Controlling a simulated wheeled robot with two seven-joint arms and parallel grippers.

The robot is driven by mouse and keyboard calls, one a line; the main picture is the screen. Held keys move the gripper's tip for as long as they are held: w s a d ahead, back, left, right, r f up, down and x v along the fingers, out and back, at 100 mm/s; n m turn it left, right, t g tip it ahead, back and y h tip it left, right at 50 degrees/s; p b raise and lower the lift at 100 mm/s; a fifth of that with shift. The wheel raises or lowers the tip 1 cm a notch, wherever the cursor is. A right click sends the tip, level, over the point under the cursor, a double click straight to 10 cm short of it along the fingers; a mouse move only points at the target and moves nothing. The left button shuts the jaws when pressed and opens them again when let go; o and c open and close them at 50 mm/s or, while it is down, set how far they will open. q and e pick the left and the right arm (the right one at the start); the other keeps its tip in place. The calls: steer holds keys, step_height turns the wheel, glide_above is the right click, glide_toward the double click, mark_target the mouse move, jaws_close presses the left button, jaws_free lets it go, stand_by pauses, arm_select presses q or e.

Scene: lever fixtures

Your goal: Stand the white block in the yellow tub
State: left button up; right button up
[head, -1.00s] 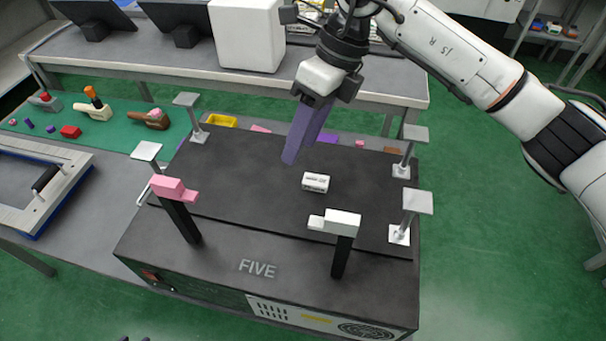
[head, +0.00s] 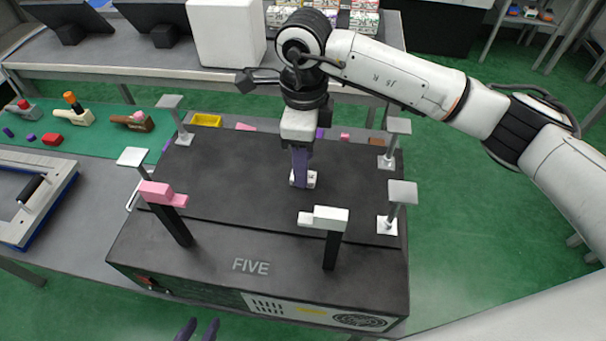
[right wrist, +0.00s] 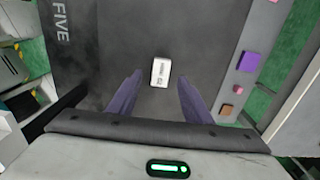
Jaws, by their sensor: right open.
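The white block (head: 311,180) with dark print lies on the black top of the FIVE fixture; it also shows in the right wrist view (right wrist: 160,72). My right gripper (head: 299,180) points down at the block and partly covers it in the head view. In the right wrist view its purple fingers (right wrist: 160,88) are apart, with the block ahead of the gap, not gripped. The yellow tub (head: 207,120) stands behind the fixture's far left edge; its inside is hard to see. My left gripper (head: 198,331) shows only its two spread purple fingertips at the bottom edge, empty.
A pink-topped lever (head: 163,194) and a white-topped lever (head: 325,218) stand at the fixture's front. Grey posts with flat square tops (head: 402,192) stand along its sides. Purple, pink and brown blocks (right wrist: 248,62) lie beyond the far edge. A framed tray (head: 40,195) is at left.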

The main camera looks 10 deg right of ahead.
steer(key=shift+f, duration=1.55)
jaws_close()
steer(key=shift+r, duration=0.1)
